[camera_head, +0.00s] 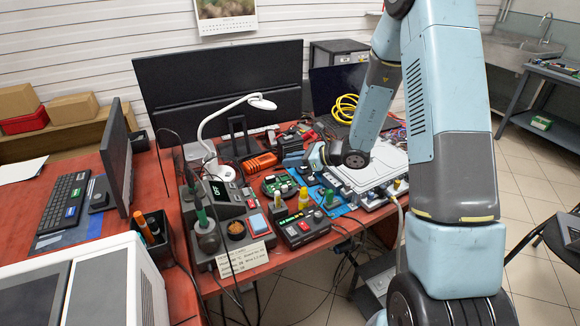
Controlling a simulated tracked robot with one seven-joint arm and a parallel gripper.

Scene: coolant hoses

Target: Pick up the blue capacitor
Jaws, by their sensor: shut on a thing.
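My arm comes down from the upper right over the red workbench (345,229). My gripper (313,157) is at its end, low over the cluttered middle of the bench and left of the white panel. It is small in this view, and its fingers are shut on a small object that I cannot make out. I cannot pick out the blue capacitor for certain. Small parts lie close around the gripper, some of them on a blue mat (337,208).
A white desk lamp (205,130), a soldering station (230,205) and a black control box (303,229) stand left and in front. A green circuit board (279,185) lies near the gripper. The white panel (372,168) lies right. A large monitor (215,85) stands behind.

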